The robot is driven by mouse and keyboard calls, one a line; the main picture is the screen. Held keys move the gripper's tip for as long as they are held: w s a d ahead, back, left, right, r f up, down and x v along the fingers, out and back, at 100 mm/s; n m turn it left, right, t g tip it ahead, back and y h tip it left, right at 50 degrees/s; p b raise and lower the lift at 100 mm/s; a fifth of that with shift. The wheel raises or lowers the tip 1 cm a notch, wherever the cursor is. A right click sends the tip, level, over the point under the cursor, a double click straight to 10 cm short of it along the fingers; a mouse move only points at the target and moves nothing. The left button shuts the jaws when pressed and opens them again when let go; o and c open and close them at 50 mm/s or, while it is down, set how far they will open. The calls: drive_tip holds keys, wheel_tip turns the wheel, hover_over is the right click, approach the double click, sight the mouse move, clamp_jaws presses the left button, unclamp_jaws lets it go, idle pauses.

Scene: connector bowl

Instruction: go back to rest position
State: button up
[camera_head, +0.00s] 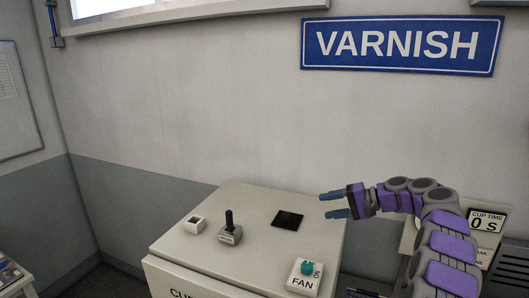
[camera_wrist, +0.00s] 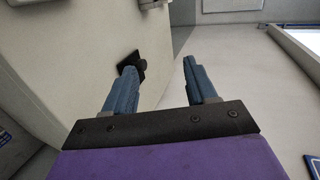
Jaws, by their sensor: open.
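My gripper (camera_head: 334,204) is in the head view, to the right above the light-coloured cabinet top. Its two blue fingers are apart with nothing between them. It points left, near a black square (camera_head: 287,220) on the cabinet top. My purple and grey arm reaches up from the lower right and bends over to the left. In the wrist view the fingers of my gripper (camera_wrist: 158,75) are spread and empty, and a dark fitting shows partly behind the left finger.
The cabinet (camera_head: 232,192) carries a small white box (camera_head: 195,225), a black lever (camera_head: 229,228) and a FAN switch with a teal knob (camera_head: 307,268). A CUP TIME display (camera_head: 487,222) reading 0 S stands right, behind my arm. A blue VARNISH sign (camera_head: 400,44) hangs on the wall.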

drive_tip(key=s+a+r+g+h, duration=0.2)
drive_tip(key=s+a, duration=0.7)
drive_tip(key=a, duration=0.4)
drive_tip(key=s+a+f+n+g+h, duration=0.1)
drive_tip(key=s+a+f+g+h, duration=0.15)
drive_tip(key=s, duration=1.15)
drive_tip(key=s+a+f+n+g+h, duration=0.1)
drive_tip(key=s+a+f+h, duration=0.2)
drive_tip(key=s, duration=1)
drive_tip(key=s+d+f+n+h, duration=0.1)
drive_tip(key=s+d+f+h, duration=0.3)
drive_tip(key=s, duration=0.5)
drive_tip(key=s+d+f+n+h, duration=0.1)
drive_tip(key=s+d+f+h, duration=0.15)
drive_tip(key=s+d, duration=0.5)
wheel_tip(320, 180, down, 19)
drive_tip(key=s+a+b, duration=0.1)
drive_tip(key=s+b, duration=0.1)
drive_tip(key=b, duration=1.6)
drive_tip(key=shift+g+y+b, duration=0.35)
drive_tip(key=shift+g+y, duration=0.05)
drive_tip(key=shift+g, duration=0.05)
drive_tip(key=shift+s+a, duration=0.1)
drive_tip(key=shift+a, duration=0.15)
drive_tip(key=shift+a, duration=0.25)
